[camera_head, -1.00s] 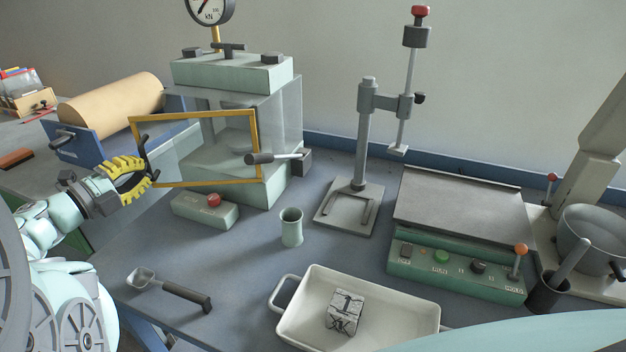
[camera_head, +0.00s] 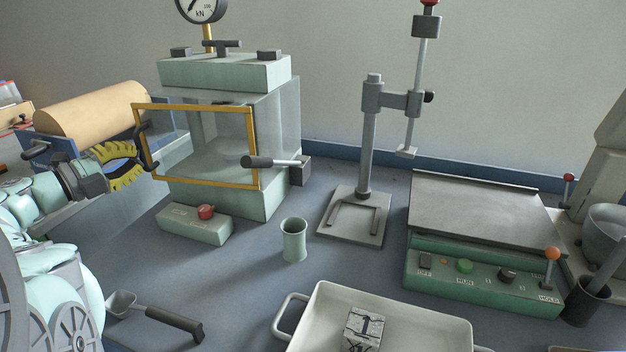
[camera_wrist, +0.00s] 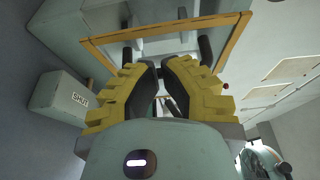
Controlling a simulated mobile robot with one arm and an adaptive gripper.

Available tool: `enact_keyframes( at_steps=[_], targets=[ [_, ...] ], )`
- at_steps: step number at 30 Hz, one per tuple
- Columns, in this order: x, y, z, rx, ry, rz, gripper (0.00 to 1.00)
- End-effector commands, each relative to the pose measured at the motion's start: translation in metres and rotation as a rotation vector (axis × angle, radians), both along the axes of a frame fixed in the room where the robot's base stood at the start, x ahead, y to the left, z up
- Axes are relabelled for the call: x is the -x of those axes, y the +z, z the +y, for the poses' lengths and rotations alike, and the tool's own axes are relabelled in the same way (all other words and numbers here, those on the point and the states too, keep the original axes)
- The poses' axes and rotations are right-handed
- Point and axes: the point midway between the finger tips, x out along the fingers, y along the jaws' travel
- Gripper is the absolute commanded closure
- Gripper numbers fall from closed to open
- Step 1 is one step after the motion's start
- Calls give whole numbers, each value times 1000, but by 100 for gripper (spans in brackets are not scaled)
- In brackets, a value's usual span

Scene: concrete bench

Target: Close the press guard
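The press guard (camera_head: 195,186) is a clear panel in a yellow frame. It stands across the front of the pale green press (camera_head: 225,72), its left edge reaching out past the press body. I cannot tell how wide the gap behind it is. Its black handle (camera_head: 143,138) is on the left edge. My gripper (camera_head: 143,169) is at that handle from the left, its yellow-ribbed fingers drawn together at the tips. In the wrist view, my gripper (camera_wrist: 160,66) is in front of the guard frame (camera_wrist: 165,32). The exact contact with the handle is hidden.
A box with a red button (camera_head: 206,212) sits below the guard, with a green cup (camera_head: 294,240) to its right. A black-handled scoop (camera_head: 160,319) lies at front left. A roller (camera_head: 102,103) stands behind my arm. A white tray (camera_head: 440,325) is at the front.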

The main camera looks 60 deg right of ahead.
Motion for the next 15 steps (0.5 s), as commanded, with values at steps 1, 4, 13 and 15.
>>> enact_keyframes(
  at_steps=[1, 4, 13, 15],
  targets=[
    [-1, -4, -4, 2, -2, -2, 100],
    [-4, -5, -9, 1, -1, -1, 100],
    [-11, -1, -19, 1, 3, -1, 100],
    [-11, -1, -20, 0, 4, 0, 100]
  ],
)
